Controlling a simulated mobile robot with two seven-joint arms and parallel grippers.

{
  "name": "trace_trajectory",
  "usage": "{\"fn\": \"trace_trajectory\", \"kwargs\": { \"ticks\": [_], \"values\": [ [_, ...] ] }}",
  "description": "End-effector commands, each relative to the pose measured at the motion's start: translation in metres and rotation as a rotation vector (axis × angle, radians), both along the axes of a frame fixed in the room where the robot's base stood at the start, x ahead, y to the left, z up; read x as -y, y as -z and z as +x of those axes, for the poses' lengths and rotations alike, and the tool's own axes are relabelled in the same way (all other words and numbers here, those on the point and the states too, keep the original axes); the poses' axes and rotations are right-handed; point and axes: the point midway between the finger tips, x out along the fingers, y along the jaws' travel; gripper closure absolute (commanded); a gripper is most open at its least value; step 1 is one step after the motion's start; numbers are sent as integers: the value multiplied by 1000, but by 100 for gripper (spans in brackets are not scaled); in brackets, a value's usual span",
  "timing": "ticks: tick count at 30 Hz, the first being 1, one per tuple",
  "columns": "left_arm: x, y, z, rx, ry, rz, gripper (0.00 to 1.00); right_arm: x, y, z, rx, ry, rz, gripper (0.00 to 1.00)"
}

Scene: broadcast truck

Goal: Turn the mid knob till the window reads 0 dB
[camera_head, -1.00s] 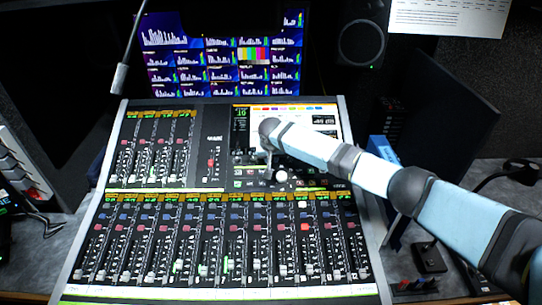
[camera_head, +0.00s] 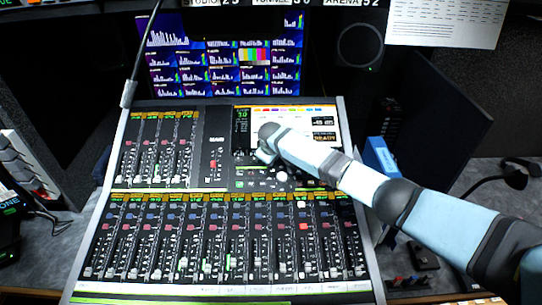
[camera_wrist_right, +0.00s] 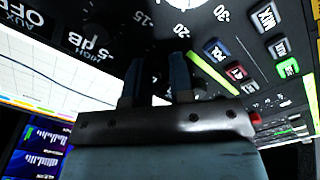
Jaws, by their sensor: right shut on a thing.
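The mixing console (camera_head: 208,150) stands in front of me with a lit screen (camera_head: 290,125) at its upper right. A small dark window (camera_head: 242,114) at the screen's left shows green figures that look like 3.0, too small to be sure. My right gripper (camera_head: 264,155) is low over the control panel just below the screen. In the right wrist view its two blue fingers (camera_wrist_right: 158,75) are close together against the panel, shut on a knob that they mostly hide. I take this to be the mid knob, but its label is hidden. My left gripper is out of view.
A pale round knob (camera_head: 281,177) sits close right of the gripper. Rows of faders (camera_head: 225,245) fill the console's lower half. A gooseneck lamp (camera_head: 132,85) hangs at the upper left. A monitor (camera_head: 225,60) and speaker (camera_head: 361,45) stand behind.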

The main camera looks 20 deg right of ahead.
Motion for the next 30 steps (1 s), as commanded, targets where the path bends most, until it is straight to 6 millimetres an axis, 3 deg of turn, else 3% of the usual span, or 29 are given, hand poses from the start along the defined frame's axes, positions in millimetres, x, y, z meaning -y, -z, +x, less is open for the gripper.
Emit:
{"fn": "trace_trajectory", "kwargs": {
  "ticks": [10, 26, 27, 30],
  "values": [
    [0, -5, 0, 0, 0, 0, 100, 0, 0, 0, -16, -129, -52, 100],
    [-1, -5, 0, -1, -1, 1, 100, 0, 1, 0, -18, -152, -62, 100],
    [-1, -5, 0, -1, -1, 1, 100, 0, 1, 0, -18, -152, -62, 76],
    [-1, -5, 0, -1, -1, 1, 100, -1, 0, 0, -18, -152, -62, 54]
  ]
}}
